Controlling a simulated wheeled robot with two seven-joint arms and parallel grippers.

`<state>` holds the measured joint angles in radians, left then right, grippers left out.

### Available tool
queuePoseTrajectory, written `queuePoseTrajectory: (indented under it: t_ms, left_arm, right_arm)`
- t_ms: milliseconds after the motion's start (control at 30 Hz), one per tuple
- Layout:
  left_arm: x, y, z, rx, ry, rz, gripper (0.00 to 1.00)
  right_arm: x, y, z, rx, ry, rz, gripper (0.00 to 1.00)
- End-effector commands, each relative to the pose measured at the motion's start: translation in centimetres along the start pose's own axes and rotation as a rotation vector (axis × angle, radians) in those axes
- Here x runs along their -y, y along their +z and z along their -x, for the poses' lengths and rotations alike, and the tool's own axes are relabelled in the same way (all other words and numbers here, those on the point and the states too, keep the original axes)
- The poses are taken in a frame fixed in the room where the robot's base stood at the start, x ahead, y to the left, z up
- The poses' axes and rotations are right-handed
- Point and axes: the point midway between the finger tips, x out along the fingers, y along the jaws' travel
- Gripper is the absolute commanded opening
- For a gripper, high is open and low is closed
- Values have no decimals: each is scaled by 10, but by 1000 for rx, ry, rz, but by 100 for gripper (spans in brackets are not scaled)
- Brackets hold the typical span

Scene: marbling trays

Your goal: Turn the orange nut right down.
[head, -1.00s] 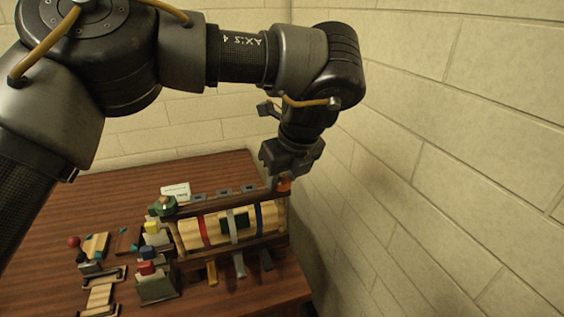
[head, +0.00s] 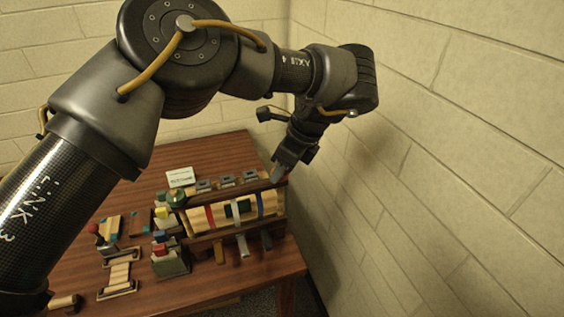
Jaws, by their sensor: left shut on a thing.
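The orange nut (head: 277,174) is at the right end of the dark wooden top bar (head: 237,188) of a press-like frame; only a small part of it shows. My left gripper (head: 280,171) points down at it from above and is shut on it, hiding most of it. How far the nut stands above the bar cannot be told. A green nut (head: 176,196) sits at the bar's left end. My right gripper is not in view.
Pale wood with red, white and blue bands (head: 205,219) lies under the bar. A white card (head: 180,177) stands behind. A block wall (head: 440,150) rises close on the right.

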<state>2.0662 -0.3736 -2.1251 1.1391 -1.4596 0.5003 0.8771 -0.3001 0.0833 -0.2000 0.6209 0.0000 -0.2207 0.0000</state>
Motion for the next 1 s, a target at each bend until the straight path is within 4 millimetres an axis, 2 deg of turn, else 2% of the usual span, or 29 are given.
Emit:
queuePoseTrajectory:
  t_ms: [367, 400, 567, 867, 1000]
  left_arm:
    - [1, 2, 2, 2, -2, 10, 15]
    - [1, 2, 2, 2, -2, 10, 39]
    - [0, 1, 1, 1, -1, 8, 59]
    - [0, 1, 1, 1, 1, 6, 59]
    - [0, 2, 8, 0, 2, 6, 59]
  right_arm:
    - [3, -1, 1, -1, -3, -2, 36]
    - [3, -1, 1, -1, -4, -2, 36]
    - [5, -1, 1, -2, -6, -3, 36]
    - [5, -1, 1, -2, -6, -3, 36]
    - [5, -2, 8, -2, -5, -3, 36]
